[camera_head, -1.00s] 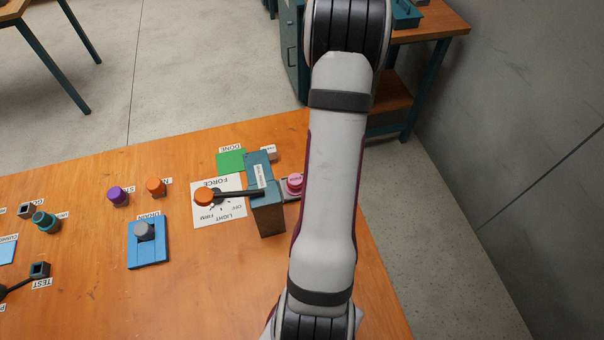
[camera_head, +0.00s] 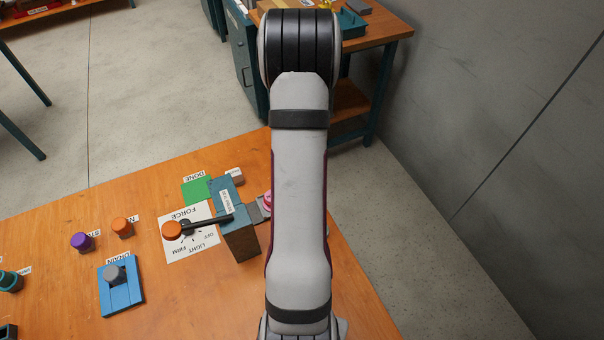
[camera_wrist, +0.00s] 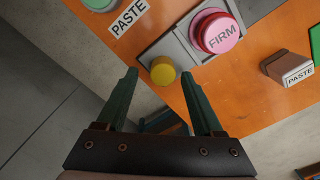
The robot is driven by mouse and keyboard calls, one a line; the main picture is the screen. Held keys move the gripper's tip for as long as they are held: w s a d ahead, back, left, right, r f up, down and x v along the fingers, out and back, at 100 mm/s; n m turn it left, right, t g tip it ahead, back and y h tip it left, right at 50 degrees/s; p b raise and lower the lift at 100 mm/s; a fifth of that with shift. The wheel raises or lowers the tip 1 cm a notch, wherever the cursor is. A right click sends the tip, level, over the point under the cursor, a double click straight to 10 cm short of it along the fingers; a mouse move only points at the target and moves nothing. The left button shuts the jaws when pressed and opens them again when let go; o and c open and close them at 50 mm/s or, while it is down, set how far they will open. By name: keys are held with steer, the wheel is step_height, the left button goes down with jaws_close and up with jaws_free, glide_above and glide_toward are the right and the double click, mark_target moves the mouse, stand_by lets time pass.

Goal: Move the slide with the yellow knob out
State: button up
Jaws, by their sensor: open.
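In the wrist view, the yellow knob (camera_wrist: 163,70) sits at the near end of a grey slide plate (camera_wrist: 172,48). A round pink button marked FIRM (camera_wrist: 218,32) stands beside it on the grey unit. My gripper (camera_wrist: 158,73) is open, with one dark green finger on each side of the knob in the picture. I cannot tell whether the fingers are at the knob's height or touch it. In the head view, the pink button (camera_head: 267,197) shows only partly beside my arm. The knob and my gripper are hidden there.
A teal upright block (camera_head: 237,237) with a black lever and orange knob (camera_head: 172,230) stands left of my arm. A PASTE block (camera_wrist: 288,68) is right of the button in the wrist view. The bench edge runs close by my fingers.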

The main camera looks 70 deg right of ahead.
step_height(320, 180, up, 16)
steer(key=shift+f, duration=0.2)
steer(key=w+a+r+n, duration=0.1)
steer(key=w+a, duration=0.2)
steer(key=a, duration=0.2)
steer(key=w+a+r+n, duration=0.1)
steer(key=w+a+n, duration=0.1)
steer(key=a, duration=0.4)
steer(key=w+a+r+n, duration=0.1)
steer(key=w+a+n, duration=0.1)
steer(key=w+a, duration=0.2)
steer(key=shift+a+r, duration=0.2)
steer(key=shift+a, duration=0.3)
steer(key=shift+a+r, duration=0.2)
steer(key=shift+a, duration=0.3)
steer(key=s+a+n+y, duration=0.1)
steer(key=s+a+n, duration=0.2)
steer(key=a, duration=0.7)
steer(key=s+a+n, duration=0.4)
steer(key=s+a, duration=0.1)
steer(key=a, duration=0.6)
steer(key=shift+f+y, duration=0.3)
steer(key=shift+y, duration=0.1)
